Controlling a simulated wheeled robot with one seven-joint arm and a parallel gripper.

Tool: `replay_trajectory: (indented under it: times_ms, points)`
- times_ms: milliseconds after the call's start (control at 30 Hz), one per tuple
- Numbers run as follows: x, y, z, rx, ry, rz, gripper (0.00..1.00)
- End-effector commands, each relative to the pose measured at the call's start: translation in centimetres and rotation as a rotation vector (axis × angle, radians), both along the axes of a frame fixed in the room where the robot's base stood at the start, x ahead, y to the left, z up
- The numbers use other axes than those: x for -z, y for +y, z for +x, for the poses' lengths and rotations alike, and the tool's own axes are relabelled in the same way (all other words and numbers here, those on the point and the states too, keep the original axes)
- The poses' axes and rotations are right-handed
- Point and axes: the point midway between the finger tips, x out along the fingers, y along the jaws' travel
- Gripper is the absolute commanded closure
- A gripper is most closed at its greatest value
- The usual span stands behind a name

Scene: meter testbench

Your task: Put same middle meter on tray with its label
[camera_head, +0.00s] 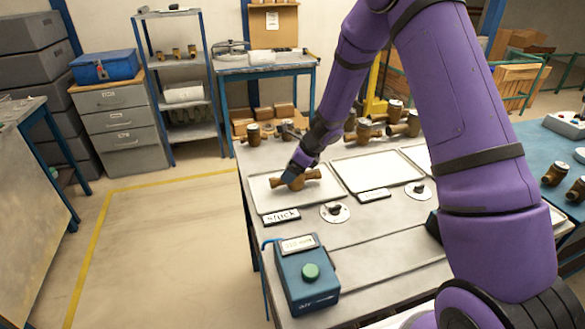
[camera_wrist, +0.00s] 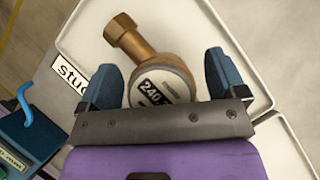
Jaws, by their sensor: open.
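A brass meter (camera_head: 313,175) lies on the left white tray (camera_head: 262,196), and the "stuck" label (camera_head: 282,216) lies at that tray's front edge. In the wrist view the meter (camera_wrist: 160,62) shows a round white dial with digits starting "240"; the rest is partly hidden. My gripper (camera_head: 293,176) is low over this tray at the meter. In the wrist view its two blue fingers stand apart on either side of the dial body, with gaps visible. The tray (camera_wrist: 85,30) and part of the "stuck" label (camera_wrist: 71,74) also show there.
A middle tray (camera_head: 372,171) has a label (camera_head: 374,195) too small to read; a third tray is partly behind my arm. Knobs on white discs (camera_head: 335,212) sit in front. A teal box with a green button (camera_head: 311,271) stands nearer. Several brass meters (camera_head: 254,134) stand behind.

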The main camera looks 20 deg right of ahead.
Motion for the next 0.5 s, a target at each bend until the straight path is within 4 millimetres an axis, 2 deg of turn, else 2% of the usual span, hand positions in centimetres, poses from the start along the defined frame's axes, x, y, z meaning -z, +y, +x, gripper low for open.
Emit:
replay_trajectory:
  times_ms: [233,500]
  points:
    - [-1.4,-0.6,-0.3,0.0,-0.002,0.0,0.1]
    - [-5.7,-2.9,-1.9,0.001,-0.003,-0.001,0.1]
